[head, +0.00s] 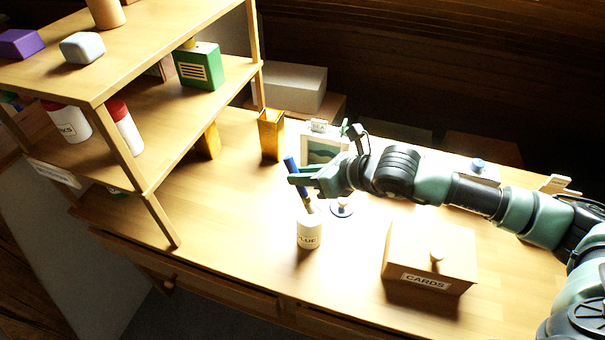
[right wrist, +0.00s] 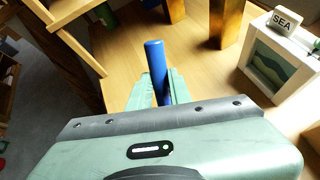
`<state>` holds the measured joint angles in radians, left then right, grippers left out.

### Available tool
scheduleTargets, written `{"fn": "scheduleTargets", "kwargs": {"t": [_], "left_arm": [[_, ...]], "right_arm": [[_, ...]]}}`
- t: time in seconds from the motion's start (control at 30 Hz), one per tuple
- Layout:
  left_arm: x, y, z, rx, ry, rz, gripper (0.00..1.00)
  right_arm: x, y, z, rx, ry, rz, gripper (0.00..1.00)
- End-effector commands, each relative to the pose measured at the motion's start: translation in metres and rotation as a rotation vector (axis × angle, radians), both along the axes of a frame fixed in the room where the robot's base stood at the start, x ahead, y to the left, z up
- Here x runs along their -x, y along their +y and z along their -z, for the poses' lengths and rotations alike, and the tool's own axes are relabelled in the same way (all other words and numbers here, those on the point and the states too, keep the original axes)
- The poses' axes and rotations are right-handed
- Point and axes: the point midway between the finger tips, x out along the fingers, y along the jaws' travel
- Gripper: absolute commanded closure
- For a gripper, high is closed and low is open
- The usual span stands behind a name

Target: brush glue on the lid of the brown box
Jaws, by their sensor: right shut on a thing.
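The brown box (head: 428,258) labelled CARDS stands on the desk at the front right. Its lid (head: 425,235) carries a small round knob. A white glue pot (head: 310,232) labelled GLUE stands to the left of the box. My right gripper (head: 298,180) is shut on the brush (head: 291,165), whose blue handle also shows in the right wrist view (right wrist: 155,58). The brush is slightly tilted, with its lower end at the mouth of the pot; whether the bristles are inside is hard to tell. My left gripper is not in view.
A shelf unit (head: 160,100) with jars and a green box (head: 198,66) stands at the left. Behind the gripper are a SEA picture block (head: 325,147) and an orange holder (head: 271,135). A small round-based object (head: 342,208) sits beside the pot. The desk's left front is clear.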

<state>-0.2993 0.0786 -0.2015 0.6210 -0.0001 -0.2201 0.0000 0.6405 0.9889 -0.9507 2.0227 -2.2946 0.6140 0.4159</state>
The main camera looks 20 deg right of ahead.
Motion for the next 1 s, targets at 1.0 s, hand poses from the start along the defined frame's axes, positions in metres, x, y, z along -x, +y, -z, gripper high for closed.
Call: {"fn": "scheduleTargets", "kwargs": {"t": [1.0], "left_arm": [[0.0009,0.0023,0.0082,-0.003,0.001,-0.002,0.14]], "right_arm": [[0.0002,0.0004,0.0069,-0.001,0.0,-0.001,1.0]]}}
